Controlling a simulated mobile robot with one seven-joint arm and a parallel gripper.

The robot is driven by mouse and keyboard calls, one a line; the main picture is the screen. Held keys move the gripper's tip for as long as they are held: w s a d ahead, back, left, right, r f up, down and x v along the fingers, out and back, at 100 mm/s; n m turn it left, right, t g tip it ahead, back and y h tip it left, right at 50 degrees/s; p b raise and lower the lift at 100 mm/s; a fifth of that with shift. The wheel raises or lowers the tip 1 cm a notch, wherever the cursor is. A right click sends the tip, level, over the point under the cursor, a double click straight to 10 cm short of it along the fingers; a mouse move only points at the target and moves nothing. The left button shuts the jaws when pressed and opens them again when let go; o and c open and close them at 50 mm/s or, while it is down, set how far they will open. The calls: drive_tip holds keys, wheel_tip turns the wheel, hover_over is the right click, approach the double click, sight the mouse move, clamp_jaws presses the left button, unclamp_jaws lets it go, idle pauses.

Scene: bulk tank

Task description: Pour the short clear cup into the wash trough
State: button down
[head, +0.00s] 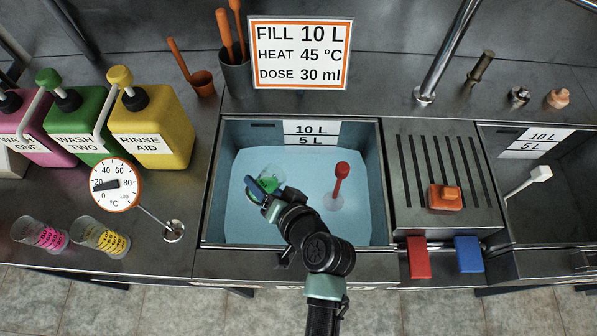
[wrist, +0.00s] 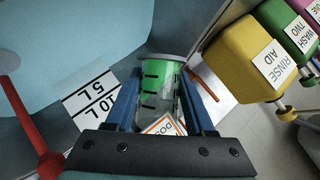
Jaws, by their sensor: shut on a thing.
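The short clear cup (head: 267,171) has green on it and black marks on its side. My gripper (head: 262,187) is shut on it, holding it over the left part of the wash trough (head: 300,243). In the wrist view the cup (wrist: 160,98) sits between the two blue fingers of my gripper (wrist: 160,88). The cup looks tilted, but I cannot tell how far. Pale blue water covers the trough floor, and the fingers hide part of the cup.
A red-handled tool (head: 340,185) stands in the trough, right of my gripper. Pink-marked (head: 42,235) and yellow-marked (head: 100,238) cups and a dial thermometer (head: 115,185) stand on the left counter. A ribbed drainboard (head: 450,160) lies right of the trough.

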sight(282, 183)
drive_tip(key=shift+f+m+g+y+b, duration=0.3)
drive_tip(key=shift+m+y+b, duration=0.15)
drive_tip(key=shift+m+y, duration=0.05)
idle(0.8)
drive_tip(key=shift+r+m+g+y, duration=0.3)
drive_tip(key=shift+r+m+y, duration=0.5)
drive_tip(key=shift+m+y, duration=0.3)
idle(1.3)
drive_tip(key=shift+w+d+r+m+y, duration=0.2)
drive_tip(key=shift+d+m+y, duration=0.05)
drive_tip(key=shift+d, duration=0.1)
drive_tip(key=shift+w+d+r+m+y, duration=0.15)
drive_tip(key=shift+w+d+m+y, duration=0.1)
drive_tip(key=shift+d, duration=0.1)
idle(0.6)
drive_tip(key=shift+d+r+m+y+p, duration=0.15)
drive_tip(key=shift+r+m+y+p, duration=0.25)
drive_tip(key=shift+m+y+p, duration=0.15)
idle(1.0)
